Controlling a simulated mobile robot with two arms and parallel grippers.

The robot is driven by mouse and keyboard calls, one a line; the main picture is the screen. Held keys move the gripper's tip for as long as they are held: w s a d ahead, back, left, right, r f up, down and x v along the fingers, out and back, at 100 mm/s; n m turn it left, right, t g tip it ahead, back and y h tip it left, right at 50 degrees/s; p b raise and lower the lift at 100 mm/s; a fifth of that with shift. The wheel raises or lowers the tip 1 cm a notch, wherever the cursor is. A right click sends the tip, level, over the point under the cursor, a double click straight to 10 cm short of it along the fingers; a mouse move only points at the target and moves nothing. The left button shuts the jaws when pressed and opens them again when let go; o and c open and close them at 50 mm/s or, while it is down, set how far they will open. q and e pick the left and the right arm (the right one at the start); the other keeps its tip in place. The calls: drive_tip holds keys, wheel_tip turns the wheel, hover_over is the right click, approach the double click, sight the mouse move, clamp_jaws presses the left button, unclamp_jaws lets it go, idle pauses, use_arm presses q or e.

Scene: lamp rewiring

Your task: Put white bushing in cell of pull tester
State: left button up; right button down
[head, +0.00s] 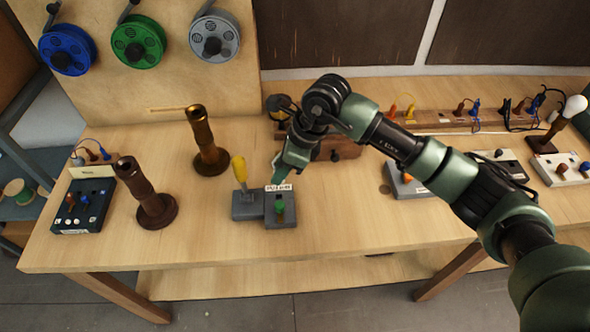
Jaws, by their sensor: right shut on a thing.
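The pull tester (247,210) stands near the middle front of the table. It is a grey base with a yellow-handled lever (240,170) on its left and a block with a white label (278,188) on its right. A small green piece (279,208) stands on that block. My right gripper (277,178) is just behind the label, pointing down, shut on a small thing. Its fingers and the tester hide that thing, so I cannot make out a white bushing there. My left gripper is not in view.
Two brown lamp columns (209,145) (148,195) stand left of the tester. A black box with coloured pegs (83,207) is at far left. A wooden block (340,146) lies behind my gripper. Switch boxes and a bulb lamp (570,108) are at right. The table front is clear.

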drive_tip(key=shift+w+a, duration=0.1)
drive_tip(key=shift+f, duration=0.4)
drive_tip(key=b, duration=0.2)
hover_over(275, 196)
drive_tip(key=d, duration=0.2)
drive_tip(key=shift+a+f, duration=0.15)
drive_tip(key=shift+f, duration=0.9)
drive_tip(key=shift+a+f, duration=0.1)
drive_tip(key=shift+f, duration=0.9)
drive_tip(key=shift+f+b, duration=0.7)
drive_tip(key=shift+b, duration=0.2)
drive_tip(key=shift+f+b, duration=0.45)
drive_tip(key=shift+b, duration=0.4)
drive_tip(key=c, duration=1.2)
unclamp_jaws()
drive_tip(key=shift+c, duration=0.2)
